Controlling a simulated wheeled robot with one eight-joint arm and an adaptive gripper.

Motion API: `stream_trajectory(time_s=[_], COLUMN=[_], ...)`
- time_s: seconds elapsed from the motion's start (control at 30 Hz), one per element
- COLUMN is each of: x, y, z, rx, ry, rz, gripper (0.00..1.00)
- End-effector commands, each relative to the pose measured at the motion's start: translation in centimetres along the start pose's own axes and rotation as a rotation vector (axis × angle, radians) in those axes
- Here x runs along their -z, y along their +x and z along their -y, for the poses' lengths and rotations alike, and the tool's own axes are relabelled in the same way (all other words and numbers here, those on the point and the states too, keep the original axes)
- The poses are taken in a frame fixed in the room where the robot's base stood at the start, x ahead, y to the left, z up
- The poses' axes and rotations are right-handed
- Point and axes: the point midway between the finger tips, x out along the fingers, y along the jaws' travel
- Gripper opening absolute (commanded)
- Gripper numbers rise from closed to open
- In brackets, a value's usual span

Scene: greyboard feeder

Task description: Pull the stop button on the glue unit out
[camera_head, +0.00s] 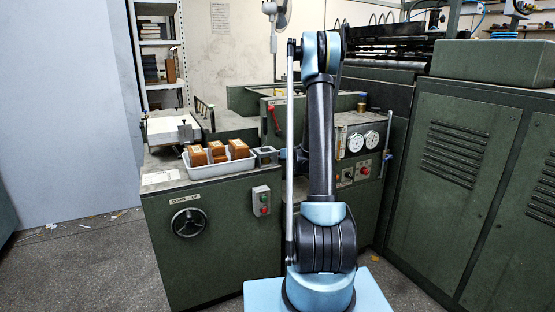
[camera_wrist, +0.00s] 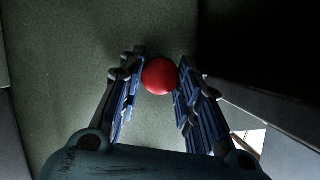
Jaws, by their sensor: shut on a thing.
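The red round stop button (camera_wrist: 160,76) shows in the wrist view in front of a dark green panel. My gripper (camera_wrist: 160,88) has its two blue-grey fingers on either side of the button, touching it near their tips, and is shut on it. How far the button stands out from the panel cannot be told from straight on. In the head view my upright arm hides the gripper and the button it holds.
A green cabinet bears a white tray (camera_head: 216,170) with several brown blocks. A switch box (camera_head: 261,201) and a handwheel (camera_head: 188,223) are on its front. A gauge panel (camera_head: 361,142) is right of my arm, beside tall green cabinets (camera_head: 455,170).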

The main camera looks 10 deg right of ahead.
Motion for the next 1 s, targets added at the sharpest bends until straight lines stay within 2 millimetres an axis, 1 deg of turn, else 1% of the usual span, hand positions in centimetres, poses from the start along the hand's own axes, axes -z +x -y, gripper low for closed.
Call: stream_trajectory(time_s=[0.1,0.33,0.37,0.4,0.43,0.8,0.87,1.0], x=[-0.2,-0.3,-0.3,-0.3,-0.3,-0.2,-0.2,-0.2], y=[-0.6,-0.7,-0.7,-0.7,-0.7,-0.8,-1.1,-2.7], z=[-0.2,-0.3,-0.3,-0.3,-0.3,-0.2,-0.2,-0.3], rx=[-0.001,-0.002,-0.002,-0.002,-0.002,-0.001,-0.001,-0.003], ry=[0.0,0.001,0.0,0.0,0.0,0.0,0.0,0.002], rz=[0.0,0.001,0.001,0.001,0.001,0.001,0.0,0.0], gripper=[0.0,0.0,0.38,0.47,0.53,0.53,0.53,0.53])
